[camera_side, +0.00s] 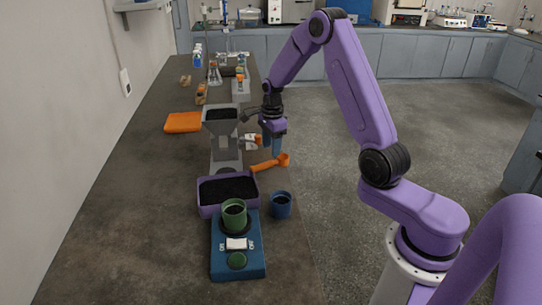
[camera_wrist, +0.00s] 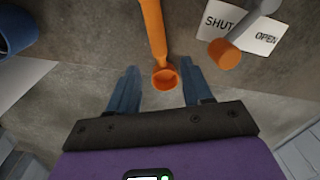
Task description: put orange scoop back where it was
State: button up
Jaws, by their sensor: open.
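The orange scoop (camera_side: 268,163) lies on the bench at its right edge, between the hopper and the blue cup. Its handle points left toward the purple tray. My gripper (camera_side: 276,148) is above the scoop's cup end, fingers pointing down. In the wrist view my gripper (camera_wrist: 160,90) is open and empty. There the scoop (camera_wrist: 153,30) runs down from the top, with its round cup end between the fingertips in the picture. The cup end appears to reach past the bench edge. I see no contact between fingers and scoop.
A purple tray (camera_side: 200,208) of dark grains stands left of the blue cup (camera_side: 281,206). A blue device (camera_side: 238,268) with a green cup (camera_side: 234,214) is in front. The grey hopper (camera_side: 222,125) stands behind, beside the SHUT and OPEN labels (camera_wrist: 219,20) and an orange-tipped lever (camera_wrist: 225,54).

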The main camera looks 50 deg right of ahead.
aim_at(272, 162)
notch_tip(272, 162, up, 6)
jog(key=s+a+r+n, duration=0.3)
jog(key=s+a+n, duration=0.3)
jog(key=a+n, duration=0.25)
jog(key=s+a+r+n, duration=0.2)
jog(key=s+a+n, duration=0.3)
jog(key=a+n, duration=0.35)
jog(key=s+a+n, duration=0.2)
jog(key=s+n, duration=1.6)
jog(key=s, duration=0.5)
jog(key=shift+a+r+y, duration=0.3)
jog(key=shift+a, duration=0.1)
